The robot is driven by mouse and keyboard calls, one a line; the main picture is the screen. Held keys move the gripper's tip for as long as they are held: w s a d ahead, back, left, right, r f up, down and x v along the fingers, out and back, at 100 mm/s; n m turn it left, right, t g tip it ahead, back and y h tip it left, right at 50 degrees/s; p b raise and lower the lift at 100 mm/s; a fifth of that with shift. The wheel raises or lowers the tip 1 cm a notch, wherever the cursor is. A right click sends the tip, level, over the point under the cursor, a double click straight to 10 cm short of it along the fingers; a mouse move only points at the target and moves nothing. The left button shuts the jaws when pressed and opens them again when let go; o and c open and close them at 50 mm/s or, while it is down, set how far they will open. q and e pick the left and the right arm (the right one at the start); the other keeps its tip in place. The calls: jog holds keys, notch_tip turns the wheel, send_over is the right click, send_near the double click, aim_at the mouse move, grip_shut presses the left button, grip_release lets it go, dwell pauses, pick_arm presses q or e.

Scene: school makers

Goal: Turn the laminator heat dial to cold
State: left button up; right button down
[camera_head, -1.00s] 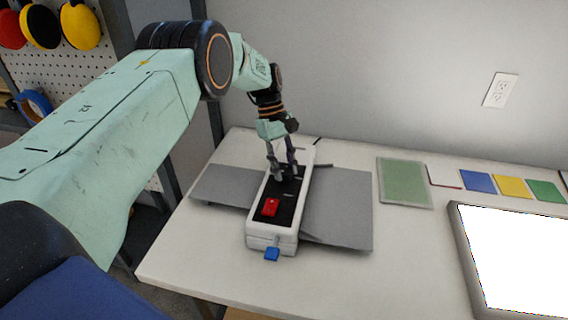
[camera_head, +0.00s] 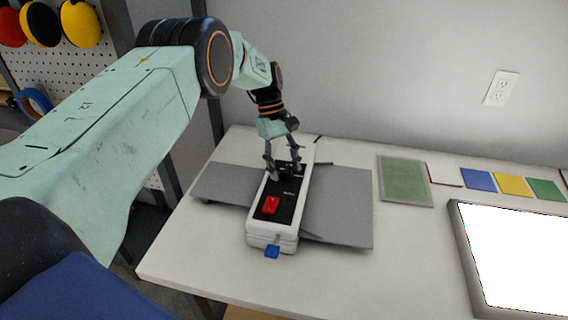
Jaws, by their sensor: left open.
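The laminator (camera_head: 271,238) is a long white body with a black top panel, lying on the white table between two grey flaps. A red switch (camera_head: 270,205) sits on the near part of its panel, and a blue tab (camera_head: 272,252) sticks out at its near end. My left gripper (camera_head: 287,173) points down at the far part of the panel, with its fingers apart. The heat dial is not clearly visible; the fingers cover that part of the panel, and I cannot tell whether they touch it. My right gripper is out of view.
The white table (camera_head: 190,262) has clear room in front of the laminator. A green mat (camera_head: 404,182), blue (camera_head: 478,180) and yellow (camera_head: 513,186) cards and a bright framed panel (camera_head: 520,262) lie to the right. A wall stands behind.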

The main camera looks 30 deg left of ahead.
pick_arm(q)
jog(key=v, duration=1.2)
jog(key=shift+r, duration=0.1)
